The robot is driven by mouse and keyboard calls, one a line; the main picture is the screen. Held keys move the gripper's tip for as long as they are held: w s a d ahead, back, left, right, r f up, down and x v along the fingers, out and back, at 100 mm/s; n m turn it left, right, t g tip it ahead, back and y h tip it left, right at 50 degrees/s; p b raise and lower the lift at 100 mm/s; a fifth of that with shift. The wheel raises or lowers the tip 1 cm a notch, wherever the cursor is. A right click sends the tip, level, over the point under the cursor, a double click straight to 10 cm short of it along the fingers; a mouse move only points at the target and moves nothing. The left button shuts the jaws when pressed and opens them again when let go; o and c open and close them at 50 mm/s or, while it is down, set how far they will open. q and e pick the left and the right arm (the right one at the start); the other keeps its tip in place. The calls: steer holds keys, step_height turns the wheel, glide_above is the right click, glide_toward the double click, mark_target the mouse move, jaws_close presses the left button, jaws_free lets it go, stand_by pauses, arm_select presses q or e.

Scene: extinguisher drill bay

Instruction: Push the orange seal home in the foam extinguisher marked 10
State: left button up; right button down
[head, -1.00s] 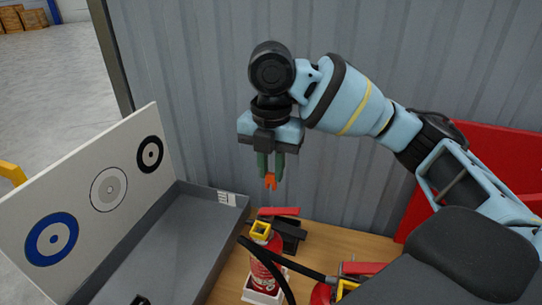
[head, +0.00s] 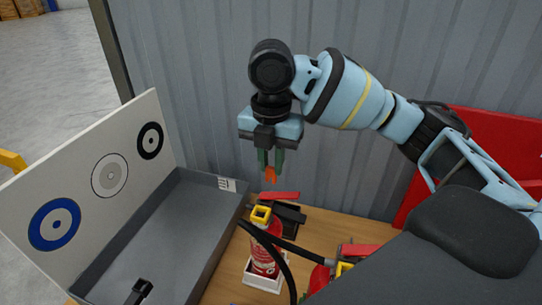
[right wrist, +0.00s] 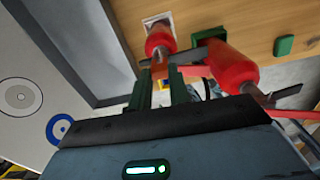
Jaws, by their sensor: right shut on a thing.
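My right gripper (head: 270,164) points down and is shut on the orange seal (head: 270,175), its forked end below the fingertips. The gripper is above a red extinguisher (head: 264,258) with a yellow collar (head: 261,214), a red lever (head: 279,196) and a black hose; the seal shows near the lever, apparently apart from it. I cannot read a 10 on its label. In the right wrist view, the green fingers (right wrist: 161,88) point toward a red extinguisher (right wrist: 160,42). My left gripper is not in view.
A second red extinguisher (head: 319,279) stands to the right, partly hidden by my arm; it is close to the fingers in the wrist view (right wrist: 230,66). A grey tray (head: 190,222) and a white board with ring targets (head: 110,175) are left. A corrugated wall is behind.

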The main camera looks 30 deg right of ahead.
steer(key=shift+f, duration=2.1)
steer(key=shift+f, duration=0.2)
stand_by(1.8)
steer(key=c, duration=1.2)
jaws_free()
steer(key=shift+c, duration=0.2)
steer(key=shift+r, duration=0.1)
steer(key=shift+r, duration=3.8)
